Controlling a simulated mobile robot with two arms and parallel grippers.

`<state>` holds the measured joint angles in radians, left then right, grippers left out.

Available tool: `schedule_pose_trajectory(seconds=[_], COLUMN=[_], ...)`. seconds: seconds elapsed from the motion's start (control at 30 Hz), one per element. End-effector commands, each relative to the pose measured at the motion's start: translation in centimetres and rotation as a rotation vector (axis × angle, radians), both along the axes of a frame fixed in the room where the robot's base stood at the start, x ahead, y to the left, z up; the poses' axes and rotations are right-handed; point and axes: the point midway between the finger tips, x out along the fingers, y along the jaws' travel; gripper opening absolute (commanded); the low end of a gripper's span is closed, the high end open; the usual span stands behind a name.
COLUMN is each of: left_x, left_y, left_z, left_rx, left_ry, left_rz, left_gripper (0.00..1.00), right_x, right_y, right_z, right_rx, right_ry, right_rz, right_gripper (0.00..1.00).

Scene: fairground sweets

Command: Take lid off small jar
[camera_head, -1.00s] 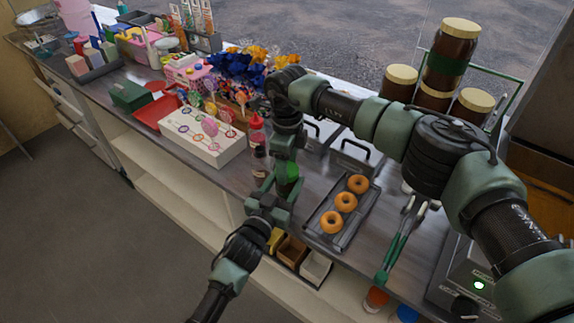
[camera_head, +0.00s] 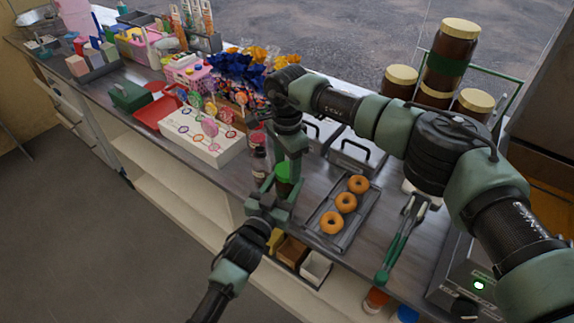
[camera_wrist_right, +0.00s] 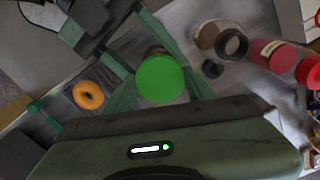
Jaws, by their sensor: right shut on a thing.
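The small jar (camera_head: 284,188) is dark and mostly hidden between my two grippers in the head view. Its bright green lid (camera_head: 287,170) faces up in the right wrist view (camera_wrist_right: 160,80). My right gripper (camera_head: 287,163) comes from above and is shut on the lid, with a green finger on each side. My left gripper (camera_head: 274,200) comes from below, its fingers around the jar body under the lid. Whether there is a gap between lid and jar is hidden.
A tray (camera_head: 321,218) with three doughnuts lies right of the grippers, and green-handled tongs (camera_head: 400,245) beyond it. A white lollipop stand (camera_head: 205,148) is to the left. Large jars (camera_head: 448,52) with cream lids stand at the back right. A squeeze bottle (camera_wrist_right: 272,53) is close by.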

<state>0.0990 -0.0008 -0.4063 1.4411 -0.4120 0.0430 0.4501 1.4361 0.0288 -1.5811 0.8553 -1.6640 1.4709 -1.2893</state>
Motion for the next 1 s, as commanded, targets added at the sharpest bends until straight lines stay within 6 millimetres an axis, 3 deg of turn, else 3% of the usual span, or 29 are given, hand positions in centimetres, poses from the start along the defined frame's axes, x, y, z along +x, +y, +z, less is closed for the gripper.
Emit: schedule_pose_trajectory(seconds=[1.0], left_x=[0.0], left_y=[0.0], left_z=[-0.2], left_rx=[0.002], left_ry=[0.004], left_rz=[0.001], left_gripper=[0.0], right_x=[0.0], right_y=[0.0], right_z=[2.2], right_rx=[0.0], right_ry=[0.0], right_rz=[-0.001], right_gripper=[0.06])
